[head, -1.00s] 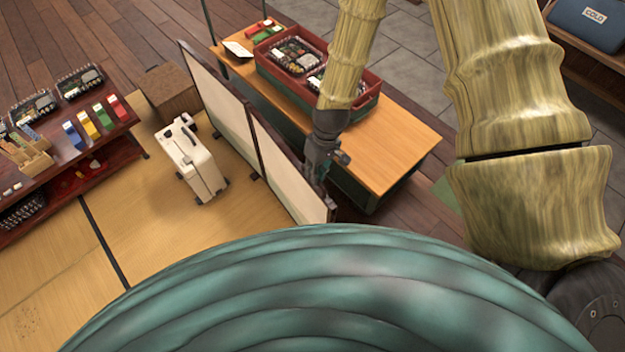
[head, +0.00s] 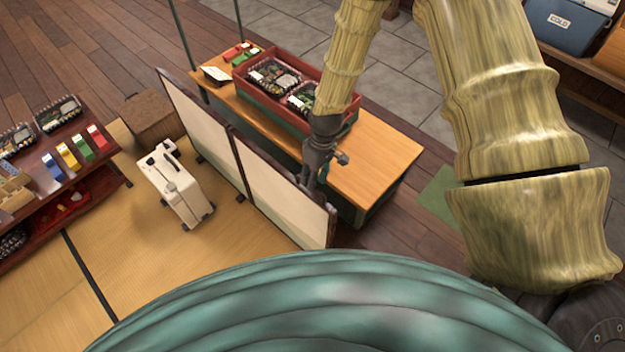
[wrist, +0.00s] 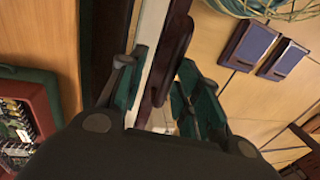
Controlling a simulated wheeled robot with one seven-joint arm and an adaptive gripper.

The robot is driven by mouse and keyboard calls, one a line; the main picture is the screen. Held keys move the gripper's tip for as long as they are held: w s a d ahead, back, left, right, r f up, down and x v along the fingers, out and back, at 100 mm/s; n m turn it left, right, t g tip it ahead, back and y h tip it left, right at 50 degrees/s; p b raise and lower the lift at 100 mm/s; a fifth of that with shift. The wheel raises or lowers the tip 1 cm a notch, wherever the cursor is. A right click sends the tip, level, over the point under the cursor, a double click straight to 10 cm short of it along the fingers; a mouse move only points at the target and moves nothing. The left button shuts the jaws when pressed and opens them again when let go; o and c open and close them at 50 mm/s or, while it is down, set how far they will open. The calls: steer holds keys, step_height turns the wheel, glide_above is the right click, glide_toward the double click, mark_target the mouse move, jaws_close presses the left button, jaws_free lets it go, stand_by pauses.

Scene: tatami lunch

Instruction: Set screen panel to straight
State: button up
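The folding screen has two cream panels in dark frames and stands on the tatami. Its far panel (head: 203,127) and near panel (head: 280,190) lie nearly in one line in the head view. My gripper (head: 310,178) is at the top of the near panel, toward its near end. In the wrist view, my gripper (wrist: 158,82) has its teal fingers apart on either side of a pale panel edge (wrist: 150,45) and a dark brown rail (wrist: 175,45). I cannot tell whether both fingers press on it.
A white suitcase (head: 175,187) stands left of the screen, near a brown woven box (head: 150,117). A wooden bench (head: 385,165) with a red-rimmed crate (head: 345,118) stands close behind it. A dark red shelf (head: 112,186) is at the left. Open tatami lies in front.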

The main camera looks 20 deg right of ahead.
steer(key=shift+s+a, duration=0.15)
steer(key=shift+a, duration=0.05)
step_height(320, 180, up, 12)
steer(key=w+d, duration=0.1)
steer(key=d, duration=0.1)
steer(key=shift+f, duration=0.15)
stand_by(0.5)
steer(key=shift+w, duration=0.1)
stand_by(0.3)
steer(key=shift+m, duration=0.9)
steer(key=s+f, duration=0.4)
steer(key=f, duration=0.1)
steer(key=s+f, duration=0.3)
steer(key=shift+d+f, duration=0.1)
steer(key=shift+f, duration=0.15)
steer(key=s+d+f+m, duration=0.1)
steer(key=s+f, duration=0.2)
steer(key=s, duration=0.4)
steer(key=s+d+f+m+h, duration=0.1)
steer(key=s+f, duration=0.3)
steer(key=s, duration=0.4)
steer(key=s+d+f+m+t+h, duration=0.1)
steer(key=s+f+m, duration=0.1)
steer(key=s+f, duration=0.2)
steer(key=s, duration=0.3)
steer(key=shift+s+d+m, duration=0.15)
steer(key=shift+s+m, duration=0.15)
